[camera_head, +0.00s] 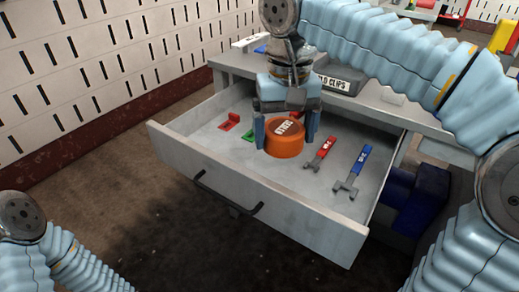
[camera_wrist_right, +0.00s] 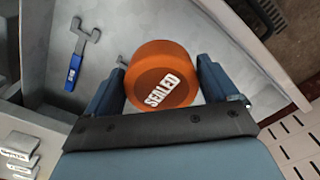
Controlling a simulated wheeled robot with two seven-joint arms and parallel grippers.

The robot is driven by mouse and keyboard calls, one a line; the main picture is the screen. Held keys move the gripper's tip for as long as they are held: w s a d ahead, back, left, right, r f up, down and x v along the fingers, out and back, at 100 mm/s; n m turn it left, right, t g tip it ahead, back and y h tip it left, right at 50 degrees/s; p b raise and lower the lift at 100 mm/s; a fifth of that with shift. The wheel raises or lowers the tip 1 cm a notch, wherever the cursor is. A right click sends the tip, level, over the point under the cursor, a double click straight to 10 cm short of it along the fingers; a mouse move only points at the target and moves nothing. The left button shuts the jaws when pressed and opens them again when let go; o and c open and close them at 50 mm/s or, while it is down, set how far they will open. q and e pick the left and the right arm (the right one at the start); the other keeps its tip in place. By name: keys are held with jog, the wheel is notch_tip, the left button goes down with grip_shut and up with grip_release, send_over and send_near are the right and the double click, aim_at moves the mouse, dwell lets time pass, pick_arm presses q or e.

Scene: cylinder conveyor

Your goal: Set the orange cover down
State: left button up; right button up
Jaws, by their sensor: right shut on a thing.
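The orange cover (camera_head: 285,140) is a short round cap with white lettering on top, in or just above the open drawer (camera_head: 270,207). It also shows in the right wrist view (camera_wrist_right: 162,75), where the lettering reads "SEALED". My right gripper (camera_head: 287,132) points down with its fingers on either side of the cover, shut on it. The fingers also show in the right wrist view (camera_wrist_right: 160,85). I cannot tell whether the cover touches the drawer floor. At the left, only part of my left arm shows; its gripper is out of view.
In the drawer, a red-handled wrench (camera_head: 320,152) and a blue-handled wrench (camera_head: 352,170) lie right of the cover. Red (camera_head: 229,121) and green (camera_head: 249,134) pieces lie to its left. A grey labelled bin (camera_head: 340,79) stands on the bench above. Bare drawer floor shows near the front.

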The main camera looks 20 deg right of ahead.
jog(key=w+a+f, duration=0.1)
jog(key=w+f, duration=0.1)
jog(key=w+a+f, duration=0.3)
jog(key=w+f, duration=0.1)
jog(key=shift+a+f+b, duration=0.3)
jog(key=shift+f+b, duration=0.05)
jog(key=shift+b, duration=0.05)
jog(key=shift+w+a+f+b, duration=0.1)
jog(key=shift+w+f+b, duration=0.1)
jog(key=shift+f, duration=0.75)
jog(key=shift+w+a+f+b, duration=0.1)
jog(key=shift+f+b, duration=0.1)
jog(key=shift+f, duration=0.75)
jog(key=o, duration=0.6)
jog(key=shift+f, duration=0.15)
jog(key=shift+o, duration=0.9)
jog(key=shift+r, duration=0.2)
notch_tip(320, 180, up, 12)
jog(key=p, duration=0.3)
